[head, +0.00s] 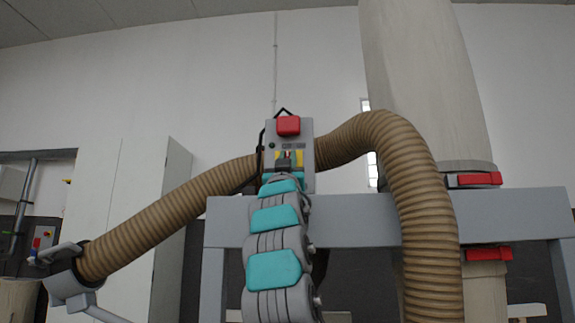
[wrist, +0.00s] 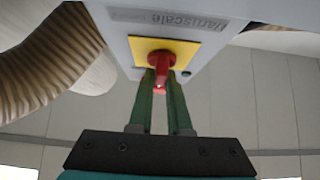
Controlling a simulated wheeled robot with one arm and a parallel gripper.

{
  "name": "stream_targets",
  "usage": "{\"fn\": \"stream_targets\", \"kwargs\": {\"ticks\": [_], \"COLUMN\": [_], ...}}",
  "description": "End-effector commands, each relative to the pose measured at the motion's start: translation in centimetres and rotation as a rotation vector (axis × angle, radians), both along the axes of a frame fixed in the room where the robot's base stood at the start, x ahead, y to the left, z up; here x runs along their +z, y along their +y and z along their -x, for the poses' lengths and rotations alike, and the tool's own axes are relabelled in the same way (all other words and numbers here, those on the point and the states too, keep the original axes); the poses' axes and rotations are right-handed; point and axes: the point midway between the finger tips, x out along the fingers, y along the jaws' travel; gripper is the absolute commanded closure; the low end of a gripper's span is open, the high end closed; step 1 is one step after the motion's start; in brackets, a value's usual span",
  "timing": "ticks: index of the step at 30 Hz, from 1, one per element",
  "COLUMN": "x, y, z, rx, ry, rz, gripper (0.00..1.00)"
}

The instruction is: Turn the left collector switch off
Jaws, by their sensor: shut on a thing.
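The collector's switch box (head: 303,132) is a grey box at the centre of the head view, with a red part on top. In the wrist view its face (wrist: 195,28) carries a yellow plate (wrist: 188,50) with a red switch knob (wrist: 163,60). My gripper (wrist: 161,80) has its two green fingers shut on the red knob, one on each side. In the head view my gripper (head: 284,163) reaches the yellow plate from below, and my arm hides the lower part of the box. The exact turn angle of the knob is hard to tell.
A ribbed brown hose (head: 170,210) runs past the box and bends down at the right (head: 425,200). A grey frame beam (head: 360,220) lies behind my arm. A pale collector bag (head: 425,75) with red clamps (head: 478,180) stands at the right. A grey cabinet (head: 172,225) stands at the left.

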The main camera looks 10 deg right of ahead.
Motion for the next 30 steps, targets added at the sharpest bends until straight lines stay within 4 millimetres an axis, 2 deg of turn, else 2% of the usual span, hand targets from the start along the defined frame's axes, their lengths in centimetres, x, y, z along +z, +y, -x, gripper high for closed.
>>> {"fn": "stream_targets", "kwargs": {"ticks": [1,10,11,18,30], "x": [-0.58,-0.51,-0.52,-0.49,-0.70], "y": [-0.11,-0.12,-0.12,-0.14,0.04], "z": [-0.40,-0.54,-0.54,-0.51,0.04], "rx": [-0.001,-0.001,-0.001,-0.002,-0.001], "ry": [0.011,0.014,0.014,0.014,0.008], "rz": [0.003,0.007,0.007,0.006,0.008], "gripper": [1.00,1.00,0.80,0.54,0.54]}}
